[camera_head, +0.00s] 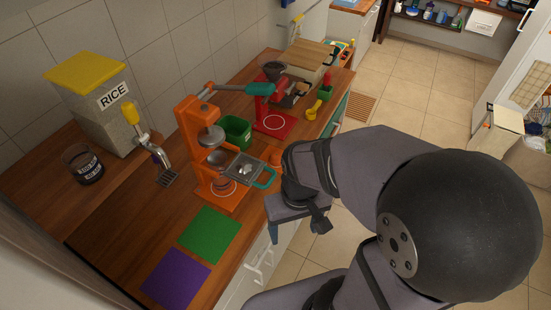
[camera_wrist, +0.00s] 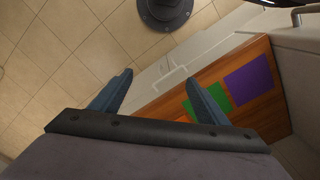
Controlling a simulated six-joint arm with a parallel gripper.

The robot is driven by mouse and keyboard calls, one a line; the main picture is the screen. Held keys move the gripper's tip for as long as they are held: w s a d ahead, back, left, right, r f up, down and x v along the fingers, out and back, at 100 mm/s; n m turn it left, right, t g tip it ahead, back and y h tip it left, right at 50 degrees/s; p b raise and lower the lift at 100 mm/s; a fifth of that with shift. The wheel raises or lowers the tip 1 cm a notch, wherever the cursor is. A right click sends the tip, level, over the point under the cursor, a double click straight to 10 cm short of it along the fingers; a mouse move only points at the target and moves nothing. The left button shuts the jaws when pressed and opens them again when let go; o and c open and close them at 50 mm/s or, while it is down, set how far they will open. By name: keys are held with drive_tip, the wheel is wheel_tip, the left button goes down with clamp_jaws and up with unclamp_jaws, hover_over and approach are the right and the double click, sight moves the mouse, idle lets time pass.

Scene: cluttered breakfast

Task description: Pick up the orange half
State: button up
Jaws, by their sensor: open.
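A small orange round thing (camera_head: 276,157) sits on the wooden counter beside the orange press, just left of my arm. It may be the orange half, but it is too small and partly covered to be sure. My gripper (camera_head: 297,226) hangs at the counter's front edge, right of the press, pointing down. In the wrist view my gripper (camera_wrist: 160,80) has its two fingers spread with nothing between them. No orange half shows in the wrist view, which looks over the floor and the counter edge.
The orange press (camera_head: 204,140) holds a square tray with a teal handle. Behind it stand a green bin (camera_head: 235,130) and a red machine (camera_head: 272,118). Green (camera_head: 209,234) and purple (camera_head: 175,279) mats lie in front. A rice dispenser (camera_head: 95,105) stands left.

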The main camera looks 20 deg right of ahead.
drive_tip(key=t+b, duration=1.4)
drive_tip(key=b, duration=1.3)
approach(279, 164)
drive_tip(key=w+f, duration=0.2)
drive_tip(key=f, duration=0.1)
drive_tip(key=shift+w+d+t+b, duration=0.3)
drive_tip(key=shift+w+t+b, duration=0.2)
drive_tip(key=shift+t+b, duration=0.45)
drive_tip(key=shift+r+t, duration=0.2)
drive_tip(key=shift+t, duration=0.05)
drive_tip(key=shift+w, duration=0.1)
drive_tip(key=shift+w+a+f+p, duration=0.15)
drive_tip(key=shift+w+p, duration=0.2)
drive_tip(key=shift+w, duration=0.85)
drive_tip(key=shift+w+a+f+p, duration=0.1)
drive_tip(key=shift+w+p, duration=0.25)
drive_tip(key=shift+w, duration=0.85)
drive_tip(key=shift+w+a+f+p, duration=0.15)
drive_tip(key=shift+w+p, duration=0.2)
drive_tip(key=shift+w, duration=0.85)
